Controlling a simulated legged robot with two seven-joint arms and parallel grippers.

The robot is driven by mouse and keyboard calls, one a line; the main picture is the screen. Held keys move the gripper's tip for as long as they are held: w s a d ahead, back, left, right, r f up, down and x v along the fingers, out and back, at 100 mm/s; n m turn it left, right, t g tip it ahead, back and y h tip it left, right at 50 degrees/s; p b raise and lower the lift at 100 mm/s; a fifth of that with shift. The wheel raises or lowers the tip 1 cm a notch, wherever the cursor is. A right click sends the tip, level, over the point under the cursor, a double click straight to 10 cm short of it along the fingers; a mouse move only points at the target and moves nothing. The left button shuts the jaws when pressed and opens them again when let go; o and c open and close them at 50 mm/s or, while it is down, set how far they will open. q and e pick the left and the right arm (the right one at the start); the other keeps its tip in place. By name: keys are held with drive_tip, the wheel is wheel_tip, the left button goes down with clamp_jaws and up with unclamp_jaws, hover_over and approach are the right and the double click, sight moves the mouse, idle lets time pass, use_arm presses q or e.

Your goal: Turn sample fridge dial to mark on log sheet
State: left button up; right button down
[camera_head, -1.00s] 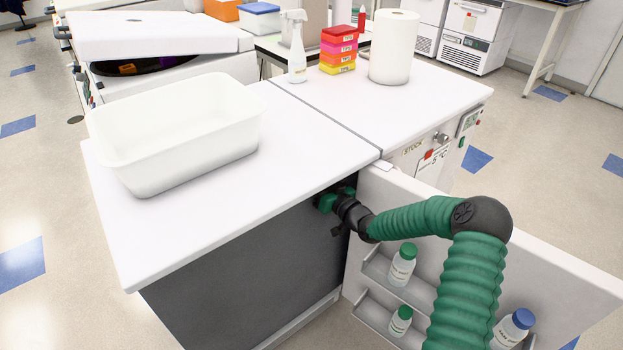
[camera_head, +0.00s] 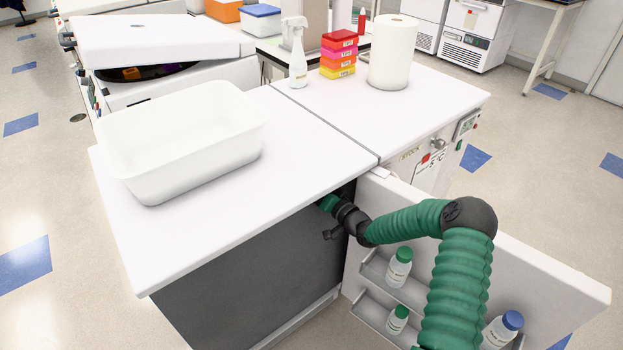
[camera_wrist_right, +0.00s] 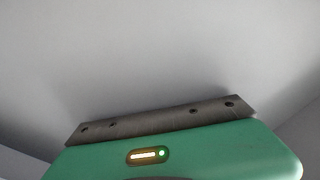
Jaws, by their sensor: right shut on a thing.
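My right arm reaches through the open front of the sample fridge (camera_head: 250,270) under the white worktop. Only the green end of my right gripper (camera_head: 328,203) shows at the worktop's edge in the head view; its fingertips are hidden. In the right wrist view, the gripper's green housing (camera_wrist_right: 215,152) with a metal strip faces a plain pale grey surface. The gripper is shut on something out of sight. The dial is not visible. A white label reading 5 °C (camera_head: 436,158) is on the front panel to the right; I cannot tell if it is the log sheet. My left gripper is out of view.
The fridge door (camera_head: 545,275) stands open on the right, with bottles on its shelves (camera_head: 385,275) close to my arm. A white tub (camera_head: 185,145), a spray bottle (camera_head: 297,62), coloured boxes (camera_head: 338,56) and a paper roll (camera_head: 392,55) stand on top.

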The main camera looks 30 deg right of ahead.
drive_tip(key=shift+d+r+m+p, duration=0.15)
drive_tip(key=shift+m+p, duration=0.75)
drive_tip(key=shift+m, duration=2)
drive_tip(key=shift+d+r+m+p, duration=0.1)
drive_tip(key=shift+m+p, duration=0.8)
drive_tip(key=shift+m, duration=2)
drive_tip(key=shift+f+m, duration=0.1)
drive_tip(key=shift+m, duration=0.2)
drive_tip(key=c, duration=1.4)
unclamp_jaws()
drive_tip(key=o, duration=0.4)
drive_tip(key=shift+d+f, duration=0.1)
drive_tip(key=shift+f, duration=0.05)
